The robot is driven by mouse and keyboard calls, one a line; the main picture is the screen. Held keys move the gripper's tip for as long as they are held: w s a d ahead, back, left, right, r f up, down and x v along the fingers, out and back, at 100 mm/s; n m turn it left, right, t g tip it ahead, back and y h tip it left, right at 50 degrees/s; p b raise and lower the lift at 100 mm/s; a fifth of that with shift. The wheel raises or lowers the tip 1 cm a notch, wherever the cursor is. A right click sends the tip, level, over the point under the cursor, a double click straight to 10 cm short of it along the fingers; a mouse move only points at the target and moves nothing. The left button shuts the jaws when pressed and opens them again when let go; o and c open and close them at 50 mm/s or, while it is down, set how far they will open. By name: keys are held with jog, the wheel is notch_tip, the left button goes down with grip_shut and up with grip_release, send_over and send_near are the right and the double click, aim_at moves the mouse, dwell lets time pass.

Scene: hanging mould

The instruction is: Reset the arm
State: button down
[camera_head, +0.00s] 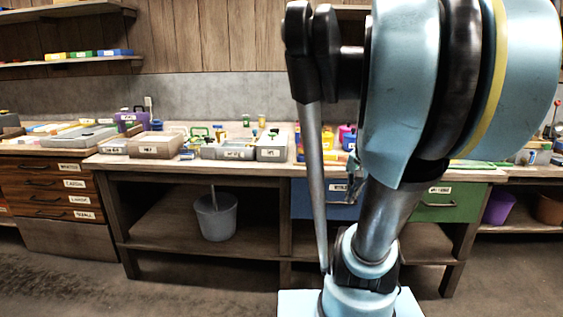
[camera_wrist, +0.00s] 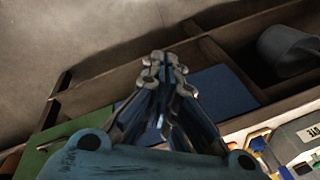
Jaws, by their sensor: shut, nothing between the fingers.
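My arm fills the right half of the head view, standing between the camera and the workbench (camera_head: 480,173). My gripper (camera_wrist: 163,62) shows in the wrist view, its fingertips together with nothing held between them. In that view it hangs over the bench front, with a blue drawer (camera_wrist: 222,92) and a green panel (camera_wrist: 75,140) behind it.
Boxes and trays, such as a brown box (camera_head: 155,146), crowd the bench top. A grey bucket (camera_head: 216,217) stands on the lower shelf. Labelled drawers (camera_head: 50,190) are at left. Wall shelves (camera_head: 70,60) hang upper left. The floor (camera_head: 190,290) before the bench is clear.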

jog(key=s+a+f+n+h, duration=0.1)
jog(key=s+a+f+n, duration=0.3)
jog(key=s+f+n, duration=0.3)
jog(key=shift+s+n+g, duration=0.3)
jog(key=shift+s, duration=1.4)
